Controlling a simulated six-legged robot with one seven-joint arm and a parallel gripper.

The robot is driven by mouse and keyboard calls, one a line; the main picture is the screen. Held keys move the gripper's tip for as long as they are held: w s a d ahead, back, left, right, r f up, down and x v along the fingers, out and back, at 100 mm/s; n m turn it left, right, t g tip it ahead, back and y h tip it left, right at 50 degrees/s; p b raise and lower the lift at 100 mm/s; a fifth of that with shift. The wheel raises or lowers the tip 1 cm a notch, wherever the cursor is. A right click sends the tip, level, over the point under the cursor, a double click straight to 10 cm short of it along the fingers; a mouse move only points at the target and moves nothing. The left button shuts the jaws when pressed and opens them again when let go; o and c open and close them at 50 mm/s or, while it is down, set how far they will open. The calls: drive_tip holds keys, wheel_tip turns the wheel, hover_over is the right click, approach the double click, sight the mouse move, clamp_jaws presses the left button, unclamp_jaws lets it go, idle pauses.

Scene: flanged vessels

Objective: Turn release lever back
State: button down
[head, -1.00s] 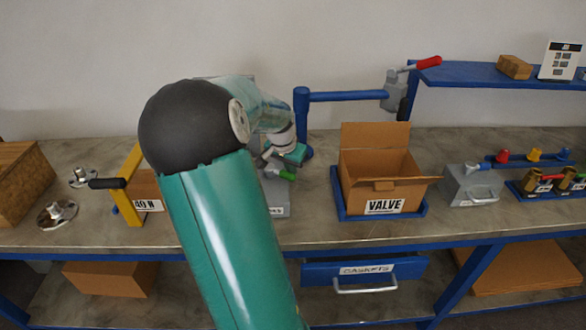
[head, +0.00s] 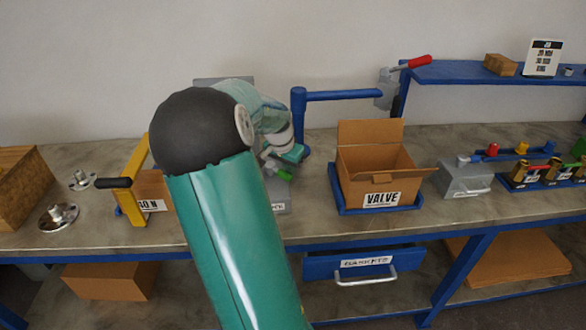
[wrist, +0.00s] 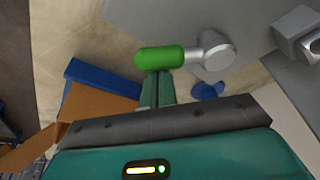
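A green-handled lever (head: 284,174) sits on a grey fixture (head: 279,195) at the middle of the bench, partly hidden by my arm. In the wrist view the green handle (wrist: 158,57) lies across the picture and joins a round metal hub (wrist: 214,52) at its right. My gripper (wrist: 157,78) has its two teal fingers close together, with no clear gap between them. Their tips are right at the green handle, which covers them in that view. I cannot tell whether they touch it. In the head view my gripper (head: 290,153) is just above the handle.
An open carton marked VALVE (head: 378,170) stands in a blue tray right of the fixture. A yellow frame with a black handle (head: 130,184) is to the left. A blue post with a side arm (head: 300,120) rises behind, near a red-handled lever (head: 419,61).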

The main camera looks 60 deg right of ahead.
sight(282, 177)
drive_tip(key=shift+w+a, duration=0.15)
drive_tip(key=shift+a, duration=0.8)
drive_tip(key=shift+w+a+f, duration=0.1)
drive_tip(key=shift+w+a, duration=0.2)
drive_tip(key=shift+a, duration=0.45)
drive_tip(key=shift+w+a, duration=0.1)
drive_tip(key=shift+a, duration=0.1)
drive_tip(key=shift+d, duration=0.1)
